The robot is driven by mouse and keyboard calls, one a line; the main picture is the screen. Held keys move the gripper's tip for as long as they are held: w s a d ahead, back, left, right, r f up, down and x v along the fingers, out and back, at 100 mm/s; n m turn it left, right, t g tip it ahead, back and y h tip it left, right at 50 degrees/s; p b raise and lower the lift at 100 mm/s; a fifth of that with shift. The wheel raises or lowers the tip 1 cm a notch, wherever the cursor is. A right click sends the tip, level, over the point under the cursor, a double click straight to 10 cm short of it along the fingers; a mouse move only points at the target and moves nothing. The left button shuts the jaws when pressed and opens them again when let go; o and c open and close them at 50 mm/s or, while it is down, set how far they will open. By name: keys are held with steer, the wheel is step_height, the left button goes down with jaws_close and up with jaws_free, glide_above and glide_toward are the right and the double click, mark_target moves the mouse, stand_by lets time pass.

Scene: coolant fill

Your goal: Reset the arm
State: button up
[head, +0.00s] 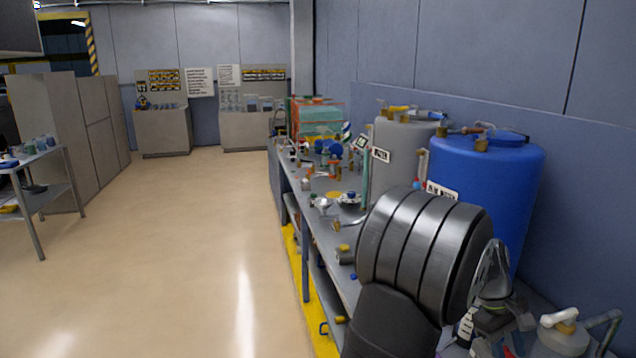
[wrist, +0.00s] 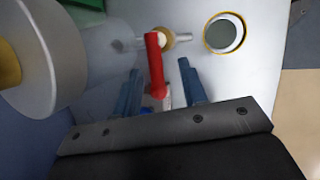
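My gripper (wrist: 159,66) shows in the wrist view with its two blue fingers apart, so it is open. A red lever (wrist: 155,68) shows between the fingers, with a gap visible on both sides; I cannot tell how far beyond the fingertips it is. In the head view my dark ribbed arm fills the lower right and my fingers cannot be made out.
A blue tank (head: 490,175) and a grey tank (head: 398,150) stand against the wall by the arm. The long bench (head: 322,232) holds many small items. A clear bottle (head: 492,275) stands just right of my arm. The floor (head: 180,270) at left is open.

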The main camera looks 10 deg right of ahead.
steer(key=w+a+r+m+t, duration=0.1)
steer(key=r+m, duration=0.7)
steer(key=w+a+r+m+t, duration=0.1)
steer(key=w+a+r+m, duration=0.1)
steer(key=r+m, duration=0.6)
steer(key=shift+w+a, duration=0.25)
stand_by(0.8)
steer(key=shift+y, duration=0.3)
steer(key=shift+o, duration=1.4)
steer(key=o, duration=1.1)
steer(key=s+d+m, duration=0.1)
steer(key=s+d+r+m+t+y, duration=0.1)
steer(key=s, duration=0.1)
steer(key=s+d+r+t, duration=0.1)
steer(key=s, duration=0.1)
steer(key=shift+s+d+r+m, duration=0.1)
steer(key=shift+s+d+m, duration=0.1)
steer(key=shift+m, duration=0.2)
steer(key=shift+c, duration=0.2)
step_height(320, 180, down, 10)
steer(key=shift+d+t+y, duration=0.3)
